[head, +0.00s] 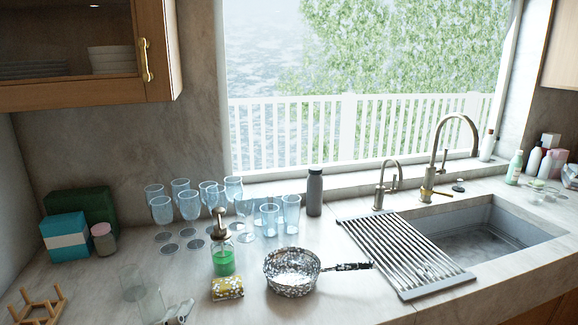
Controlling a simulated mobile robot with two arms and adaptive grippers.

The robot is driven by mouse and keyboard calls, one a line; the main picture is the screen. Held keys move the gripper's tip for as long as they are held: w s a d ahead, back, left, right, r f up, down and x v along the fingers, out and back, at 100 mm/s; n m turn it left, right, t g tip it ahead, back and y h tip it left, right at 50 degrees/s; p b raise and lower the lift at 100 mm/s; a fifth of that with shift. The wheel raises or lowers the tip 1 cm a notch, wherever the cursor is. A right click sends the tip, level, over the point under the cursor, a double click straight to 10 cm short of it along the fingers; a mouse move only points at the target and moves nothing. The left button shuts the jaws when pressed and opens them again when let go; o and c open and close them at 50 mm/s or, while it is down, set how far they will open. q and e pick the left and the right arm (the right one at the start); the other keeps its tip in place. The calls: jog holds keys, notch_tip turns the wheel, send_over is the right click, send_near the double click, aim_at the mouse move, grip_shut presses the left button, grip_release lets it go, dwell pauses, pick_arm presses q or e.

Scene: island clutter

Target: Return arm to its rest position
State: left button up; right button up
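Neither of my grippers shows in the head view, and no part of either arm can be made out. I cannot see whether they hold anything. The view looks over a marble counter (345,295) with a sink (480,245) at the right and a window behind it.
A speckled pan (291,283), sponge (227,289), green soap dispenser (222,260), several glasses (190,206), grey bottle (314,192) and wooden rack (37,306) crowd the counter. A drying rack (405,256) partly covers the sink. A cabinet (160,60) overhangs the left. The front middle is clear.

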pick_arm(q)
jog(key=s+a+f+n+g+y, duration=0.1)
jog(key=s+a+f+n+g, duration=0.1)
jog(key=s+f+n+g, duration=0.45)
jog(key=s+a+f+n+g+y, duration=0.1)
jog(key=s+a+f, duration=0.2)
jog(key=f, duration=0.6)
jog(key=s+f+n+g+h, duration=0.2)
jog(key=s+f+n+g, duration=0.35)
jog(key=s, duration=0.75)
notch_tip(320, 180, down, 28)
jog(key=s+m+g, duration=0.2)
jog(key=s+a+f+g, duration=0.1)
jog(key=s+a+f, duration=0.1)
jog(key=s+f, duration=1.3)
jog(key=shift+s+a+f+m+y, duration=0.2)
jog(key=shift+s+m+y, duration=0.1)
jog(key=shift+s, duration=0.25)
